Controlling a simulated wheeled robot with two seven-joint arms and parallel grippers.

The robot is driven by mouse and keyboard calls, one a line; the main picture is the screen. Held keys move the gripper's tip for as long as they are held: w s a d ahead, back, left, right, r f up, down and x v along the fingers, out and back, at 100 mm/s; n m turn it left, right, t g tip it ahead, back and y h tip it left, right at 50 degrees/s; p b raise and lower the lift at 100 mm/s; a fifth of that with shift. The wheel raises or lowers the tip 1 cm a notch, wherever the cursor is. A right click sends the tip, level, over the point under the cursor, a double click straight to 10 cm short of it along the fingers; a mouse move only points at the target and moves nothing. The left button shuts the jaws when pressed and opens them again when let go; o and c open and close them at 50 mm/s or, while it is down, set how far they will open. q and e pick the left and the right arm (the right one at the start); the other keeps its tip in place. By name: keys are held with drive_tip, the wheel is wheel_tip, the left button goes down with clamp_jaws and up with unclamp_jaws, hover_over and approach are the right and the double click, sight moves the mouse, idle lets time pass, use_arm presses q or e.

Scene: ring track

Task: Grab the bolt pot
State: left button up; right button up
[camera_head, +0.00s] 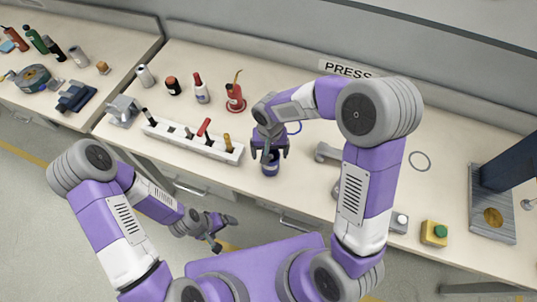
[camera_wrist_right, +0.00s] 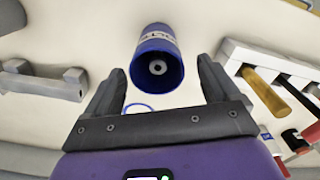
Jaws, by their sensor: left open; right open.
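The bolt pot (camera_head: 270,162) is a small blue pot standing near the front edge of the bench. My right gripper (camera_head: 270,152) is open above and behind the pot. In the wrist view its two fingers point toward the pot, which lies beyond the fingertips and between their lines. My left gripper (camera_head: 225,232) is open and empty, low in front of the bench.
A white tool rack (camera_head: 190,140) with several handled tools stands left of the pot. A red oil can (camera_head: 235,98) and bottles stand behind it. A grey bracket (camera_head: 327,152) is to the right.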

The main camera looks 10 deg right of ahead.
wheel_tip(320, 180, down, 6)
drive_tip(key=shift+s+d+f+b, duration=0.1)
drive_tip(key=shift+s+d+b, duration=0.05)
drive_tip(key=shift+b, duration=0.35)
drive_tip(key=shift+c, duration=0.5)
drive_tip(key=c, duration=1)
